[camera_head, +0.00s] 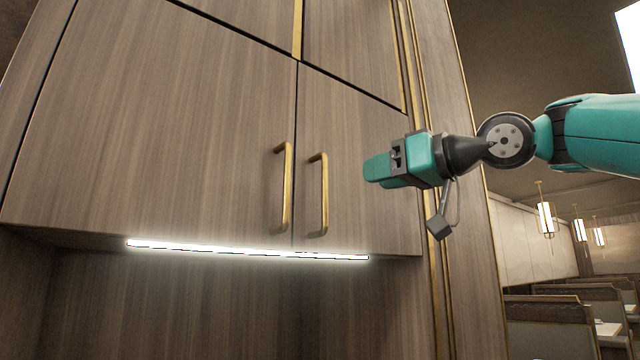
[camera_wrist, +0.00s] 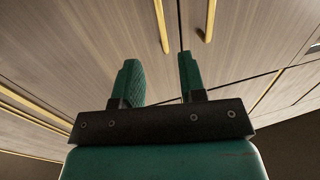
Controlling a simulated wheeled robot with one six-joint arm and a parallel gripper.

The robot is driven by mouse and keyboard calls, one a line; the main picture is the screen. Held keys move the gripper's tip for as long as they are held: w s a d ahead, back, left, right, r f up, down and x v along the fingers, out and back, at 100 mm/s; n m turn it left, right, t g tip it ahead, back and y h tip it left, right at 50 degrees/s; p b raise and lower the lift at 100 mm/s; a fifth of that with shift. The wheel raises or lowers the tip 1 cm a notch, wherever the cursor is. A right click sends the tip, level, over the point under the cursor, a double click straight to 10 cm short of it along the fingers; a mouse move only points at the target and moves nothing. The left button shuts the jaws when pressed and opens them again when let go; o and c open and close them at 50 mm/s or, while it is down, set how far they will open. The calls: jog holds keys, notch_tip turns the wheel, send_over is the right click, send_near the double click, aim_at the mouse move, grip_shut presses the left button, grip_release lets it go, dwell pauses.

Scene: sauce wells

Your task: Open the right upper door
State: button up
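The right upper door (camera_head: 345,130) is a wood-grain cabinet door, flush with its neighbour and shut. Its upright brass handle (camera_head: 325,195) is near its lower left edge. The left door (camera_head: 170,120) has a matching brass handle (camera_head: 287,190) across the seam. My teal gripper (camera_head: 372,172) is in front of the right door, to the right of its handle, pointing left. In the wrist view my gripper (camera_wrist: 158,68) has its two fingers apart with nothing between them. The nearer handle (camera_wrist: 162,28), which seems to be the right door's, lies beyond the fingertips, not touching.
A bright light strip (camera_head: 245,250) runs under the doors, above an open recess. More panels (camera_head: 350,45) sit above. A brass-trimmed column (camera_head: 450,150) stands right of the cabinet. Booths (camera_head: 570,315) and hanging lamps (camera_head: 545,217) are far off at right.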

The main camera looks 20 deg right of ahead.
aim_at(326, 188)
jog(key=shift+p+x, duration=2.15)
jog(key=shift+x, duration=3.95)
jog(key=shift+f, duration=0.1)
